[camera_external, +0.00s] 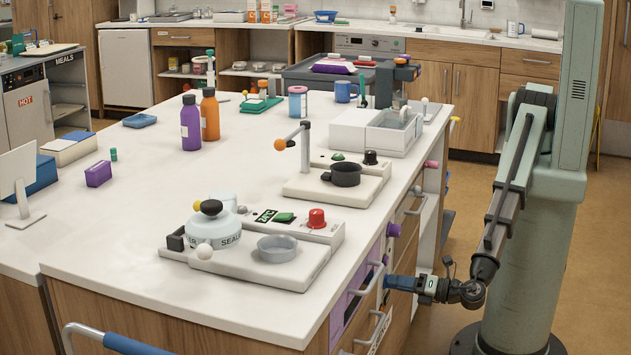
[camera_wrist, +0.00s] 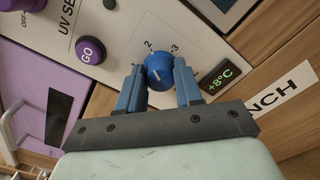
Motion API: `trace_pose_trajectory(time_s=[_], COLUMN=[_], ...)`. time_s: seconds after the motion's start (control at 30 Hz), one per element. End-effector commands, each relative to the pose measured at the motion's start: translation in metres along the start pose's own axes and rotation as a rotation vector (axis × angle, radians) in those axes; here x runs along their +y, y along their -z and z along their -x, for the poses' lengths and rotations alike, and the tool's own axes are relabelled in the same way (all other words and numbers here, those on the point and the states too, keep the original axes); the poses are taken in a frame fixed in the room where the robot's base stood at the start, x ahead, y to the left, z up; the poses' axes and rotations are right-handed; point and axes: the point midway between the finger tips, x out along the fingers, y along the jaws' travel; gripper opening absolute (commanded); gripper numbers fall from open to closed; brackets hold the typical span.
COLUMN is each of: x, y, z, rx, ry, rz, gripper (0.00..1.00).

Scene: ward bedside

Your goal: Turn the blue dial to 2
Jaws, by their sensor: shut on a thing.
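The blue dial (camera_wrist: 158,70) is on a pale panel in the wrist view. The printed numbers 2 and 3 show just beyond it, with 2 to the left and 3 to the right. A short white mark shows on the dial's face; I cannot tell for sure which number it points to. My gripper (camera_wrist: 158,80) has its two blue fingers on either side of the dial and is shut on it. In the external view my gripper (camera_external: 391,282) reaches the counter's drawer front, and the dial is not visible there.
In the wrist view a purple GO button (camera_wrist: 91,50) is left of the dial, and a green +8°C display (camera_wrist: 219,78) is right of it. In the external view a drawer handle (camera_external: 372,278) is beside my gripper. A purple knob (camera_external: 393,230) sticks out above.

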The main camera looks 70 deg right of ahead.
Motion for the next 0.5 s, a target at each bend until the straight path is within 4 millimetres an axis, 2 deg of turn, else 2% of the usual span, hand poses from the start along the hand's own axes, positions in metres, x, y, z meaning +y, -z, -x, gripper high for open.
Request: trace_pose_trajectory(time_s=[0.07, 0.1, 0.33, 0.5], x=[-0.0003, -0.0003, -0.0001, 0.0], y=[0.0002, 0.0002, 0.0002, 0.0001], z=[0.0004, 0.0004, 0.0002, 0.0001], rx=[0.001, 0.001, 0.001, 0.0], ry=[0.001, 0.001, 0.0, 0.0], rz=[0.001, 0.001, 0.001, 0.001], gripper=[0.04, 0.38, 0.6, 0.6])
